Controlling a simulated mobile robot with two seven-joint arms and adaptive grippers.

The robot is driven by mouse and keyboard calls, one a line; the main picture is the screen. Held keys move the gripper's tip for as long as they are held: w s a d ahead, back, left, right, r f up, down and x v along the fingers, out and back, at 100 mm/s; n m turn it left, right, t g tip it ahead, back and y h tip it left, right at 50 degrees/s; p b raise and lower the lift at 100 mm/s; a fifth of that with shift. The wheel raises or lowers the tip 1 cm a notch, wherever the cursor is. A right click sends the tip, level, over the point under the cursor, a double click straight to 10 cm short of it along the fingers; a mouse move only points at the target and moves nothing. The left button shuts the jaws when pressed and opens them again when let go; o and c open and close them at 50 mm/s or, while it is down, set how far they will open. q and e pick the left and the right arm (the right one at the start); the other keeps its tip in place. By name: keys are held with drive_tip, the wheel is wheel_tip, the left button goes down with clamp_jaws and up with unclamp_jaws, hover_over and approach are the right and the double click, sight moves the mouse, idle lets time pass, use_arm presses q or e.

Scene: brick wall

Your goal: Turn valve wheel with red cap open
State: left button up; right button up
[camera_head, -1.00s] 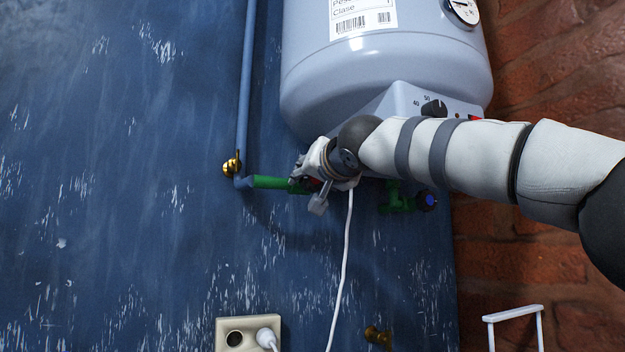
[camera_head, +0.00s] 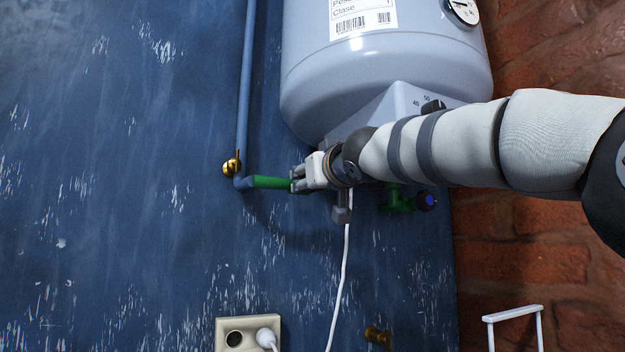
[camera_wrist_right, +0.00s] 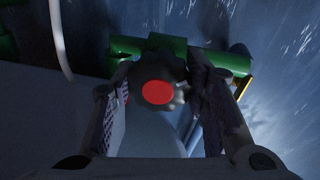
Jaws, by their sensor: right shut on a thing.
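The valve wheel with the red cap (camera_wrist_right: 157,92) shows in the right wrist view as a dark wheel with a round red centre, in front of a green pipe (camera_wrist_right: 205,58). My right gripper (camera_wrist_right: 158,95) is shut on the wheel, with one finger on each side of it. In the head view my right gripper (camera_head: 299,178) is at the right end of the green pipe (camera_head: 271,182), below the boiler. There the wheel is hidden by my gripper. My left gripper is not in view.
A grey boiler (camera_head: 385,75) hangs just above my right gripper. A green valve with a blue cap (camera_head: 427,201) is to the right. A white cable (camera_head: 343,265) hangs beneath my gripper to a socket (camera_head: 234,338). A brass valve (camera_head: 232,166) is left.

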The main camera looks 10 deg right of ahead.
idle(0.4)
drive_tip(key=o, duration=1.1)
drive_tip(key=shift+o, duration=0.2)
